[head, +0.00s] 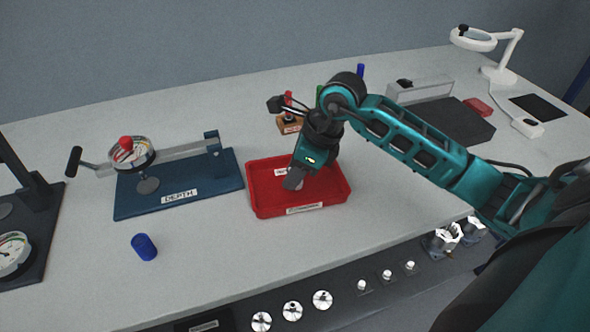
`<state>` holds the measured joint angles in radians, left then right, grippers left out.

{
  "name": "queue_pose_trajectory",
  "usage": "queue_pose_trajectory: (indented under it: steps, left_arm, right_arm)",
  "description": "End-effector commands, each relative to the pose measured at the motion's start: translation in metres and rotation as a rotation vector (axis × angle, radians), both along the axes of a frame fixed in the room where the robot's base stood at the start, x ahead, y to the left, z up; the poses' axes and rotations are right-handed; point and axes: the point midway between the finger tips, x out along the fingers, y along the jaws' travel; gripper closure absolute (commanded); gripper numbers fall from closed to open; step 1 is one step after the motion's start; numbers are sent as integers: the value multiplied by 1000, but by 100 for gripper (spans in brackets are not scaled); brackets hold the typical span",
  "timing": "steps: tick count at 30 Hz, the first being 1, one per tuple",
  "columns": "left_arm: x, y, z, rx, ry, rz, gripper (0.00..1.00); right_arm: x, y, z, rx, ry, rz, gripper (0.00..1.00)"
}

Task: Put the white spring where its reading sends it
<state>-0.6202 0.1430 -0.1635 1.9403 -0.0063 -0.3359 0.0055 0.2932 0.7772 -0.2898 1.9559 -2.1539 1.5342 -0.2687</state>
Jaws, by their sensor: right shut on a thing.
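My right gripper (293,183) points down into the red tray (256,199), close to its floor. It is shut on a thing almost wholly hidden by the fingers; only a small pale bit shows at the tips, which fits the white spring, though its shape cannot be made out. The tray has white labels whose words are too small to read. A dial gauge (130,152) with a red top is on a blue base (150,205) marked DEPTH, left of the tray. My left gripper is not in view.
Another dial device (14,252) is at the left edge. A wooden block (289,126) is behind the tray. A magnifier lamp (497,74) stands back right. Several metal parts (292,311) line the front. The table between cylinder and tray is clear.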

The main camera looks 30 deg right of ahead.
Motion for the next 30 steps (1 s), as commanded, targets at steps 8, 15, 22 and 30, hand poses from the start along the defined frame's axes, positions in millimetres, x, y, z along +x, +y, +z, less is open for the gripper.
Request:
queue_pose_trajectory:
  steps: [8,15,22,30]
  left_arm:
    - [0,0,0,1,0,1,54]
    - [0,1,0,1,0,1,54]
    - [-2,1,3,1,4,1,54]
    - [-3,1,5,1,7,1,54]
  right_arm:
    - [0,0,0,0,0,0,45]
    - [0,0,0,0,0,0,44]
    - [-5,-6,22,-3,-3,-1,44]
    - [-21,-22,76,-4,-3,-1,44]
